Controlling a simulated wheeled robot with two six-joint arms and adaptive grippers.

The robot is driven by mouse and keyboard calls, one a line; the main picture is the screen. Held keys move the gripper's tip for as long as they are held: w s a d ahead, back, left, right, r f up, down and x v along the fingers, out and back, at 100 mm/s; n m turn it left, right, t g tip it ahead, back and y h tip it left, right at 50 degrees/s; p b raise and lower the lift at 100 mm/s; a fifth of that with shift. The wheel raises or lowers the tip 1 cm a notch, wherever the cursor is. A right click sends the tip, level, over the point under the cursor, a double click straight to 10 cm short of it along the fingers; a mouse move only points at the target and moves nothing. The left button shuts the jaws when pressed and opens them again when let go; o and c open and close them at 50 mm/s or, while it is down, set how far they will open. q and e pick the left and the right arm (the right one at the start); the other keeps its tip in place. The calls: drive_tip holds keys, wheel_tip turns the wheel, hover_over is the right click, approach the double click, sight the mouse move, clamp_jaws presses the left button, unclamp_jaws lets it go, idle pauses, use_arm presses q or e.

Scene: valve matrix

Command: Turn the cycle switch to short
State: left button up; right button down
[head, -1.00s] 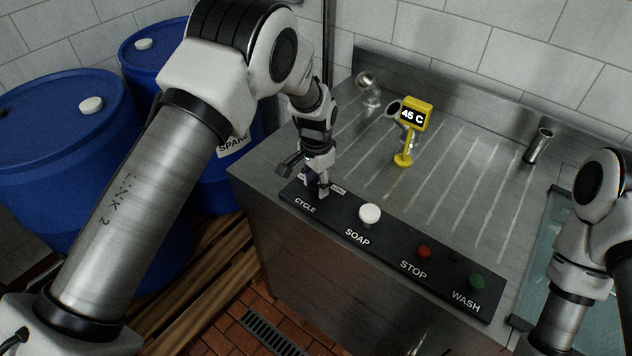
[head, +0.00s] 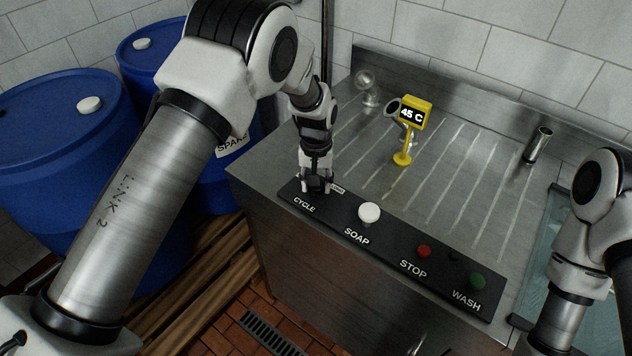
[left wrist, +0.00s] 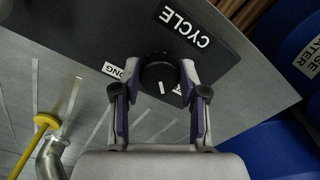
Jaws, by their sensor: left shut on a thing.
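The cycle switch is a round black knob (left wrist: 158,73) at the left end of the black control panel, by the CYCLE label (head: 304,204). My left gripper (head: 317,188) points down over it and hides it in the head view. In the left wrist view the two fingers (left wrist: 158,88) are shut on the knob, one on each side. A LONG label (left wrist: 119,71) lies beside one finger. Another white label (left wrist: 178,89) beside the other finger is partly covered and I cannot read it. My right gripper is out of view.
The panel also carries a white SOAP button (head: 369,212), a red STOP button (head: 424,251) and a green WASH button (head: 477,281). A yellow 45 C display (head: 412,114) stands on the ribbed steel counter (head: 460,190). Blue drums (head: 60,150) stand at left.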

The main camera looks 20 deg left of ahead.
use_arm(q)
drive_tip(key=shift+s+f, duration=0.15)
drive_tip(key=shift+f, duration=0.05)
idle(0.3)
drive_tip(key=o, duration=1.1)
drive_tip(key=shift+o, duration=0.2)
drive_tip(key=shift+r, duration=0.1)
drive_tip(key=shift+w+r, duration=0.2)
drive_tip(key=shift+r, duration=0.1)
wheel_tip(320, 180, up, 11)
drive_tip(key=shift+r, duration=0.15)
